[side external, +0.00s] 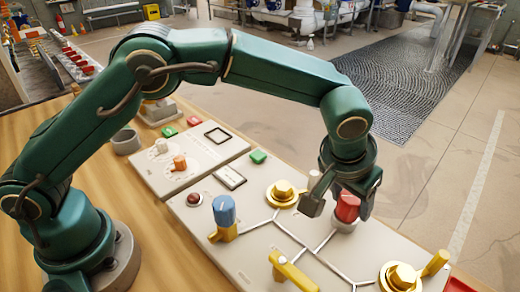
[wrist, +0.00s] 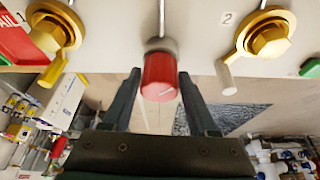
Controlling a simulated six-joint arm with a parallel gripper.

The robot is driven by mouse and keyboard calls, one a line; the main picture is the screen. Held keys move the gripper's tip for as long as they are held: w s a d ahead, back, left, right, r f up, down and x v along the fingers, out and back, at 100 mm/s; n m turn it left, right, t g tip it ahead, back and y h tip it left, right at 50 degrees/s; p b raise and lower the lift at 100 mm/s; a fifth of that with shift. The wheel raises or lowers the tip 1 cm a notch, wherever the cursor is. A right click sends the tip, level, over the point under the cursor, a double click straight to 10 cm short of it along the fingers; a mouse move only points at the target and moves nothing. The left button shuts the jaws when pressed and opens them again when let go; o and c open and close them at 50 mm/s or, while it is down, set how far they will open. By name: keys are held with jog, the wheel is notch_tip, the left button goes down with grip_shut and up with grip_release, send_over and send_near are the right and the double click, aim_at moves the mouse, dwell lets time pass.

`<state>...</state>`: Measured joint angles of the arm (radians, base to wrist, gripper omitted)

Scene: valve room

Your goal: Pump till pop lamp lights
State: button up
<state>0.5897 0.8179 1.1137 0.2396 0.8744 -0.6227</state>
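A red knob (side external: 347,207) stands on a pale round base on the light panel (side external: 215,250); it also shows in the wrist view (wrist: 159,76). My gripper (side external: 338,205) is over it with its fingers pointing down. In the wrist view my two fingers (wrist: 160,82) lie on either side of the knob, with narrow gaps, so the gripper looks open. A dark red dome (side external: 194,199) at the panel's left side looks like a small lamp and appears unlit. No label shows which part is the pump or the pop lamp.
Gold valves (side external: 285,193) (side external: 401,276) flank the red knob; the wrist view shows them marked 1 and 2. A blue knob (side external: 224,210) and a yellow lever (side external: 292,270) stand nearby. A second panel (side external: 180,170) and a grey cup (side external: 125,141) are behind.

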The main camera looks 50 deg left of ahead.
aim_at(350, 197)
grip_shut()
jog(key=shift+m+g+h, duration=0.4)
jog(key=shift+m+h, duration=0.5)
jog(key=shift+m, duration=1.6)
jog(key=o, duration=0.6)
grip_release()
jog(key=shift+c, duration=0.2)
jog(key=shift+v, duration=2.6)
